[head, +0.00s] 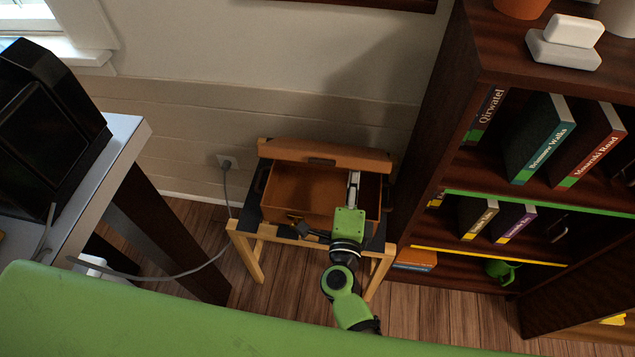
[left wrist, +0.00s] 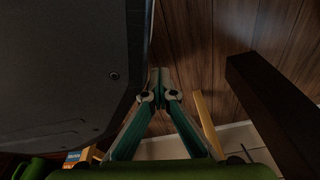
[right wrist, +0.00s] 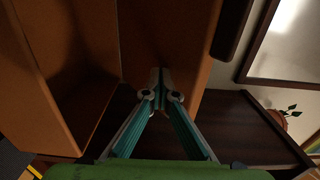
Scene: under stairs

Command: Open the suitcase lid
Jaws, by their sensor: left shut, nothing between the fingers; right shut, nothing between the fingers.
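The orange-brown suitcase (head: 298,190) sits on a wooden stand (head: 258,232) against the wall in the head view. Its lid (head: 345,155) stands raised at the back, with the inside of the case showing. My right gripper (head: 354,178) is over the right part of the open case, near the lid. In the right wrist view its shut, empty fingertips (right wrist: 160,75) are in front of an orange panel; I cannot tell whether they touch it. My left gripper does not show in the head view. In the left wrist view its fingertips (left wrist: 160,75) are together and empty.
A dark bookcase (head: 480,55) with several books stands close on the right. A grey-topped table (head: 125,130) with a black device (head: 45,125) is on the left. A cable (head: 170,277) hangs from a wall socket (head: 228,162). Wood floor (head: 295,285) shows below the stand.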

